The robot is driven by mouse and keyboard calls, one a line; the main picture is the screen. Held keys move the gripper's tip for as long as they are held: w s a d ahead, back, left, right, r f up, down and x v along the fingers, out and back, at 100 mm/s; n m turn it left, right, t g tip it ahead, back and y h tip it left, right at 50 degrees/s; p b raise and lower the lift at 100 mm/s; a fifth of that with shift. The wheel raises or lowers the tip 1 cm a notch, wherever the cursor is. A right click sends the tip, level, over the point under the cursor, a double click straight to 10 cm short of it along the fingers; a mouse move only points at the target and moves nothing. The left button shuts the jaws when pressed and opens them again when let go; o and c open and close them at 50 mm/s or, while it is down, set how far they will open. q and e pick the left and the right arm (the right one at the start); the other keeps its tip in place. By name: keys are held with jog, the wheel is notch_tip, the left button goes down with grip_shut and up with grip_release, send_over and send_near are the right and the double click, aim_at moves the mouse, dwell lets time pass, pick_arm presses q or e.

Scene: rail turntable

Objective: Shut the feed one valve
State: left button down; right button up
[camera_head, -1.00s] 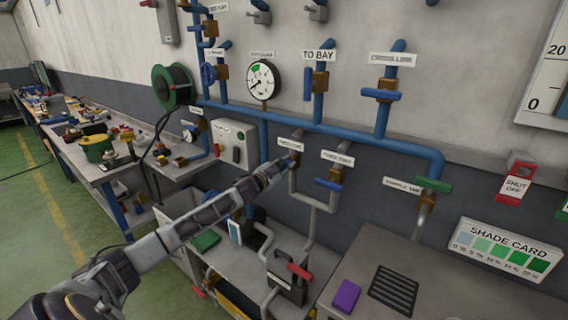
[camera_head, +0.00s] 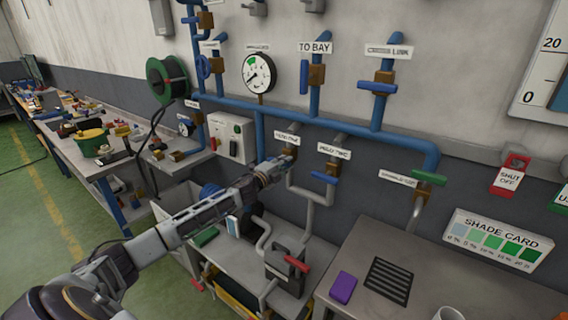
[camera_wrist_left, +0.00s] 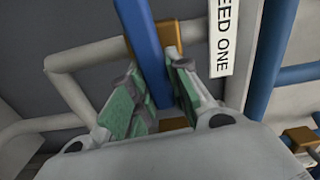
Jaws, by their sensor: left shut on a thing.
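The feed one valve has a brass body (camera_wrist_left: 178,34) on a grey pipe, and its FEED ONE label (camera_wrist_left: 221,32) shows beside it in the wrist view. Its blue handle (camera_wrist_left: 145,45) runs between my left gripper's green-padded fingers (camera_wrist_left: 158,100). The handle lies across the grey pipe and parallel to the long blue pipe. In the head view my left gripper (camera_head: 281,165) is at the valve body (camera_head: 291,152), below the label (camera_head: 286,138), and hides the handle. The left gripper is shut on the handle. My right gripper is out of view.
The neighbouring valve's blue handle (camera_head: 324,177) is close on the right. A green-handled valve (camera_head: 429,178) is further right. The blue main pipe (camera_head: 350,131) runs above.

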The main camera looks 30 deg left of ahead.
pick_arm(q)
jog(key=shift+f+m, duration=0.15)
jog(key=shift+m, duration=0.35)
jog(key=c, duration=1.3)
grip_release()
jog(key=shift+s, duration=0.15)
jog(key=shift+s+a, duration=0.15)
jog(key=shift+s, duration=1.8)
jog(key=shift+s+a, duration=0.15)
jog(key=shift+s, duration=1.75)
jog(key=shift+s+a, duration=0.15)
jog(key=shift+s, duration=1.8)
